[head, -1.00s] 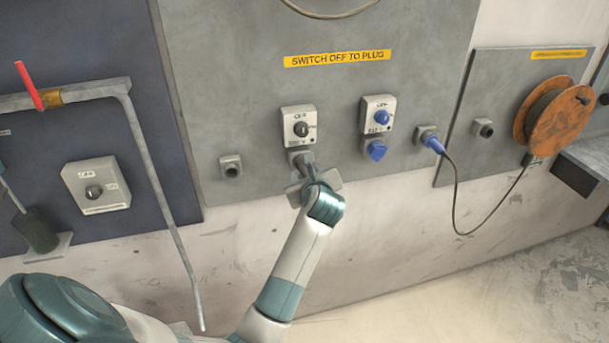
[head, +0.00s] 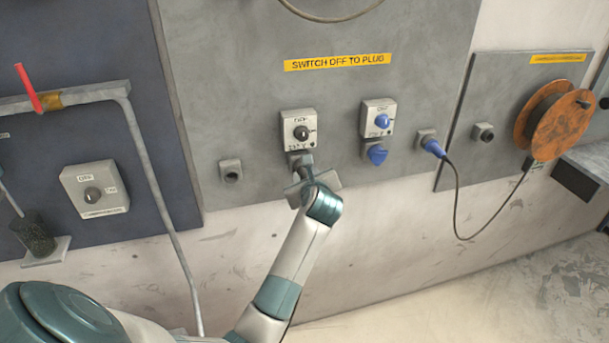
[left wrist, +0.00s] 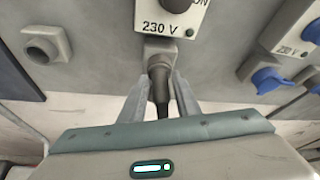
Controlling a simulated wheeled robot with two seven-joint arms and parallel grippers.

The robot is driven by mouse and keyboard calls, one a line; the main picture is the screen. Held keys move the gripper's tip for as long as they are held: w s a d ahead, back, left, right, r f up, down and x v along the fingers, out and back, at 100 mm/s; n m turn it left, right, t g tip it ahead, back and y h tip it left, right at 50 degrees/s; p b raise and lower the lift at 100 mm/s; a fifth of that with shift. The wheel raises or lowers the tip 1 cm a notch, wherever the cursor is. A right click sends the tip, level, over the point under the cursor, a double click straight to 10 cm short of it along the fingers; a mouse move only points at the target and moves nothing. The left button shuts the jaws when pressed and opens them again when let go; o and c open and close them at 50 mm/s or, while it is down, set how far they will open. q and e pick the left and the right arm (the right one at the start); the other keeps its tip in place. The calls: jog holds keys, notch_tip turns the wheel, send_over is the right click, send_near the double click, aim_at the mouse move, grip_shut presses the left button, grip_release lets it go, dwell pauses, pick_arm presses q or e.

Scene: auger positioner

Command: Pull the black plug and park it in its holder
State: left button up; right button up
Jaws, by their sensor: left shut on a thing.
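The black plug (left wrist: 160,85) sits upright below the grey socket (left wrist: 160,51), its upper end at the socket mouth; I cannot tell how deep it is in. The socket also shows in the head view (head: 300,158), under a switch box (head: 300,129) with a black knob, marked 230 V in the left wrist view. My left gripper (head: 304,178) is shut on the plug, a finger on each side of it in the left wrist view (left wrist: 160,94). A grey empty holder (head: 231,171) is on the panel to the left; it also shows in the left wrist view (left wrist: 47,44). My right gripper is not in view.
A switch box with a blue knob (head: 378,118) and a blue-covered socket (head: 375,153) are to the right. A blue plug (head: 433,147) has a cable hanging from it near an orange reel (head: 560,124). A grey pipe (head: 160,200) runs down at left.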

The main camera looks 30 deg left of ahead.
pick_arm(q)
jog(key=c, duration=0.5)
jog(key=shift+o, duration=0.2)
jog(key=shift+d, duration=0.15)
jog(key=shift+s+d, duration=0.25)
jog(key=shift+s+d, duration=0.2)
jog(key=shift+d, duration=0.1)
jog(key=shift+s+d+p, duration=0.3)
jog(key=shift+s+d, duration=0.05)
jog(key=shift+s+d, duration=0.75)
jog(key=shift+d, duration=0.05)
jog(key=shift+s+d, duration=0.15)
jog(key=shift+d, duration=0.05)
